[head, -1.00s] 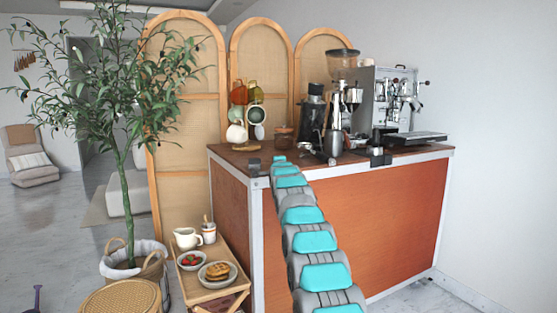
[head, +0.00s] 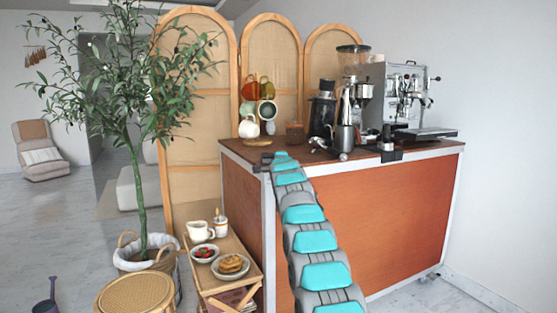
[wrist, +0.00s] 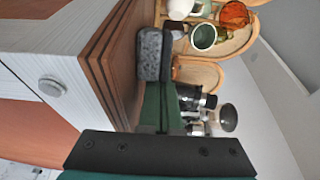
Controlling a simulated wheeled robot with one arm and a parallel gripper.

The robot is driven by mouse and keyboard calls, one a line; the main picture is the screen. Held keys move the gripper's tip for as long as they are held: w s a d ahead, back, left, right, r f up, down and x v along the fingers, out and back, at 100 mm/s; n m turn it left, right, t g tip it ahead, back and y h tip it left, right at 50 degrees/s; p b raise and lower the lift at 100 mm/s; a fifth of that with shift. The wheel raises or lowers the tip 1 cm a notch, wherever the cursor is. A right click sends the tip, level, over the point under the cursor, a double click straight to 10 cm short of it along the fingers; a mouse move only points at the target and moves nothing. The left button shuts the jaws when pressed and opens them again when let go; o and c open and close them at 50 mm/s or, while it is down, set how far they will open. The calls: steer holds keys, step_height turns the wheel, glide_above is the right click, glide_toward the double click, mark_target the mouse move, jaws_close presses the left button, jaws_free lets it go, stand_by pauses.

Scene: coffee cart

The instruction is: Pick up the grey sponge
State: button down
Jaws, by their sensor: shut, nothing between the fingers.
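The grey sponge (wrist: 150,54) is a dark speckled block on the wooden cart top (wrist: 122,60) in the wrist view. My gripper (wrist: 160,88) shows there with its green fingers shut and empty. The fingertips point at the sponge's near side and lie very close to it; I cannot tell whether they touch. In the head view my arm reaches up over the front left corner of the cart (head: 340,215). My gripper's fingers are hidden there, and I cannot make out the sponge clearly.
A grinder (head: 352,85) and an espresso machine (head: 400,90) stand to the right. A small wooden side table (head: 225,270) with food and a potted tree (head: 138,150) are at left.

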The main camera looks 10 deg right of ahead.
mark_target(268, 159)
steer(key=shift+a+f+b, duration=0.3)
steer(key=shift+a+b, duration=0.15)
steer(key=shift+a, duration=0.05)
steer(key=shift+s+a+r+b, duration=0.1)
steer(key=shift+s+a+b, duration=0.2)
steer(key=shift+a+b, duration=0.3)
steer(key=shift+s+a+r, duration=0.1)
steer(key=shift+r, duration=0.05)
